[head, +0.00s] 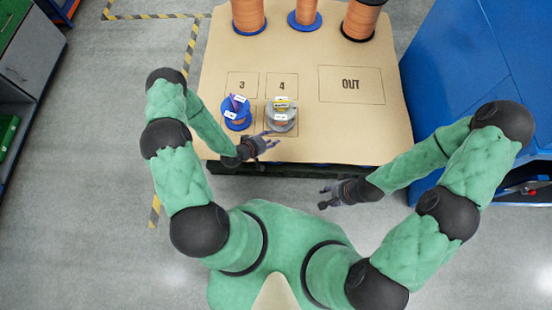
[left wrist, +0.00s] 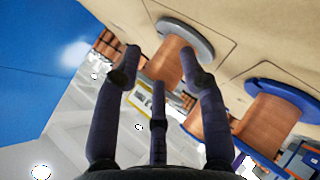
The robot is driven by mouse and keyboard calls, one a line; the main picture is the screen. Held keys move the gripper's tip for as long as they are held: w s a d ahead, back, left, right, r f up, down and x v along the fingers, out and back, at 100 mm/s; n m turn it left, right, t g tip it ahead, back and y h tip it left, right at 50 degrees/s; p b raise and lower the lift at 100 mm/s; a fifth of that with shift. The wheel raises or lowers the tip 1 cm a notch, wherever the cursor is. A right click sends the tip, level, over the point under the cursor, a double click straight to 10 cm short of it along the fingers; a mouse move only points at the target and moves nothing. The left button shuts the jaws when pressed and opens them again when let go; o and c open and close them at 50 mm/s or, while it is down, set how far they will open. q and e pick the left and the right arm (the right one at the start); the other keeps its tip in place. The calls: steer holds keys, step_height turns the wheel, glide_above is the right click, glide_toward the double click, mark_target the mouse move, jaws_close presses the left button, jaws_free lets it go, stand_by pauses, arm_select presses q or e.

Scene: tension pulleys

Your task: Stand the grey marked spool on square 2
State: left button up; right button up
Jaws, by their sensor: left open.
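The grey spool (head: 281,121) with copper winding and yellow and white labels stands upright on the table near its front edge, below square 4 (head: 282,85). The number of any square beneath it is hidden. My left gripper (head: 270,141) is open beside the spool's near side. In the left wrist view, the spool's copper winding (left wrist: 171,62) shows between the spread fingers (left wrist: 165,72); I cannot tell whether they touch it. Square 2's number is not visible. My right gripper (head: 326,197) is empty, in front of the table edge, its fingers looking apart.
A blue spool (head: 237,118) with labels stands close left of the grey one. Large copper reels (head: 248,14) line the back. The OUT square (head: 351,85) and the table's right side are clear. A blue cabinet (head: 470,60) stands at right.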

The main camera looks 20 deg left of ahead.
arm_select(q)
steer(key=s+d+r+m+g, duration=0.3)
steer(key=s+d+g, duration=0.1)
steer(key=s, duration=0.4)
steer(key=s+d+r+m+g+y, duration=0.1)
steer(key=s+d+r+m+g, duration=0.2)
steer(key=s, duration=0.6)
steer(key=shift+s+d+r+g, duration=0.25)
steer(key=shift+d+r+g, duration=0.3)
steer(key=shift+d+g, duration=0.55)
steer(key=shift+a, duration=0.1)
step_height(320, 180, up, 4)
steer(key=p, duration=0.3)
steer(key=shift+f+p, duration=0.1)
steer(key=shift+p, duration=0.3)
